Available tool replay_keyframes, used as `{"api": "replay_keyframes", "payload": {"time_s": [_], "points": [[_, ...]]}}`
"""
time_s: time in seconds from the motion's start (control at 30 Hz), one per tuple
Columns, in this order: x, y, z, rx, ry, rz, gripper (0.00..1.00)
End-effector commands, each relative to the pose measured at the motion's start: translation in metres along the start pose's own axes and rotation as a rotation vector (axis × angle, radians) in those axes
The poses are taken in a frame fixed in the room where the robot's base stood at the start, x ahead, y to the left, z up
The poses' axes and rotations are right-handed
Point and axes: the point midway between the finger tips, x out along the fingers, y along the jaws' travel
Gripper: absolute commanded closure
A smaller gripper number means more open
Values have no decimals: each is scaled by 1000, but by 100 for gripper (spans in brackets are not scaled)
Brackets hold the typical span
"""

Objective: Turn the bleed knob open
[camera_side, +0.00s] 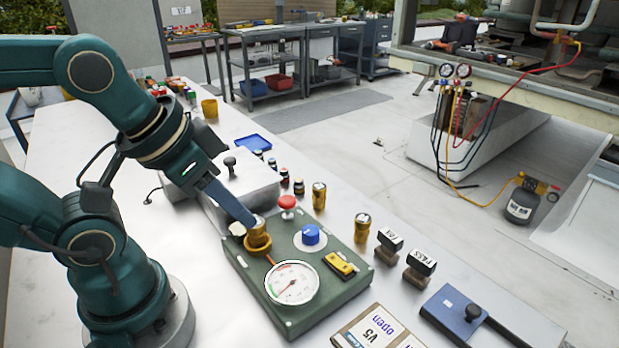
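A green panel box (325,302) lies on the white bench. It carries a blue knob (311,235) on a round white plate, a red mushroom button (287,202), a yellow part (341,263) and a round dial gauge (292,284). A brass knob-like fitting (258,240) stands at its far left corner. I cannot tell which of the knobs is the bleed knob. My gripper (249,219) points down to the right, with its tip at the top of the brass fitting. Its fingers show edge-on, so their opening and any contact are unclear.
A grey box (247,178) stands behind the panel. A blue tray (253,143) lies farther back.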

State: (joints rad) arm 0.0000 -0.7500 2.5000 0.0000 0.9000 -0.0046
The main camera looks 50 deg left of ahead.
Motion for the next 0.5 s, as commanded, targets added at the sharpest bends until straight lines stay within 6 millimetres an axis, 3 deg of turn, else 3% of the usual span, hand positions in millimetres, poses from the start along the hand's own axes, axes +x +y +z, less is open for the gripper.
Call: {"api": "replay_keyframes", "payload": {"time_s": [0.03, 0.1, 0.3, 0.5], "points": [[0, 0, 0, -15, -1, 0, 54], [0, 0, 0, -56, -2, 0, 31], [-8, 0, -27, -310, -5, 3, 31], [2, -1, -56, -555, -83, -19, 31]]}}
